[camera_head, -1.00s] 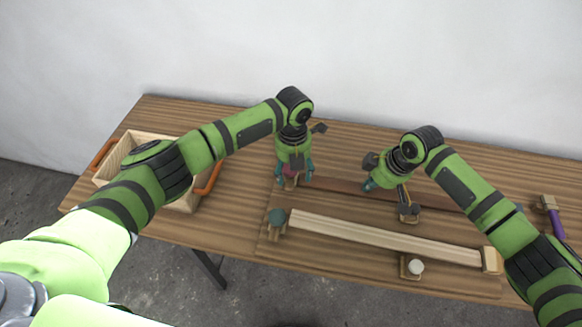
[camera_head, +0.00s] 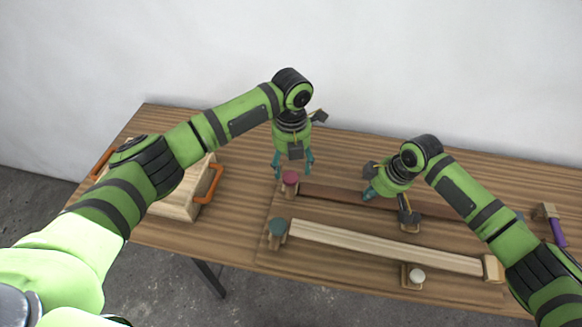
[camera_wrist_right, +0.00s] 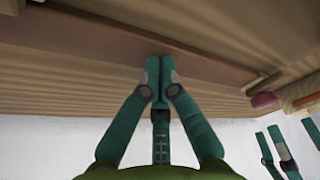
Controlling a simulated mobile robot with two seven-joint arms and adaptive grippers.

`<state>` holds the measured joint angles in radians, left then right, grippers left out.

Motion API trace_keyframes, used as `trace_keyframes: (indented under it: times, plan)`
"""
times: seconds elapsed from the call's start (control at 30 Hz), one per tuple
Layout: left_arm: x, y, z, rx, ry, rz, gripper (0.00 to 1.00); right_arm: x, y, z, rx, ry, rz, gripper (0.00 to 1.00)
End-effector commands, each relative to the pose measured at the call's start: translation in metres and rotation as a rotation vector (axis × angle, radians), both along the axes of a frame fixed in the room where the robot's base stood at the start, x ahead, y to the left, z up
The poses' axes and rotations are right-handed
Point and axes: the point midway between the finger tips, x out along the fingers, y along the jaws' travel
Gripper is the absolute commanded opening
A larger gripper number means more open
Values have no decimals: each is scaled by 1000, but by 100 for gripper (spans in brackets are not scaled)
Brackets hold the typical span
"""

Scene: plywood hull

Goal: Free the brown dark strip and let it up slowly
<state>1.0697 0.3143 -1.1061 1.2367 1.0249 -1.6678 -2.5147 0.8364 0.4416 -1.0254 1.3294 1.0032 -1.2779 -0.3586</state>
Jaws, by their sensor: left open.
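The brown dark strip (camera_head: 335,193) lies along the board behind the pale strip; my right arm hides part of it. A clamp with a pink knob (camera_head: 290,178) stands at its left end; whether it still presses on the strip I cannot tell. My left gripper (camera_head: 292,172) is open, just above and behind the pink knob, with nothing between its fingers. My right gripper (camera_head: 368,194) is at the dark strip. In the right wrist view its fingertips (camera_wrist_right: 159,62) are together against the strip's face (camera_wrist_right: 90,35), not around it. The pink knob (camera_wrist_right: 264,100) shows there too.
A pale strip (camera_head: 380,246) lies in front, with a teal-knobbed clamp (camera_head: 278,228) at its left end and a wooden block (camera_head: 492,268) at its right. A white-knobbed clamp (camera_head: 416,276) stands in front. A wooden box (camera_head: 180,210) with orange handles is left; a purple-handled tool (camera_head: 556,230) is right.

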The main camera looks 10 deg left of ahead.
Motion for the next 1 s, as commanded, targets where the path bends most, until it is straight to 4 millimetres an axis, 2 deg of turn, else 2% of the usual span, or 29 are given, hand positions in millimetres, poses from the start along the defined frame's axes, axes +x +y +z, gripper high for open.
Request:
trace_keyframes:
  times: [0.03, 0.53, 1.0]
  plan:
    - [1, 0, 4, 0, -2, 0, 68, -5, -3, -7, -11, 17, -1, 0]
    - [0, 0, 10, 0, -1, 0, 68, -5, -4, -7, -13, 16, -2, 0]
    - [0, 0, 21, 0, -1, 0, 68, -3, -3, 7, -9, 11, -2, 0]
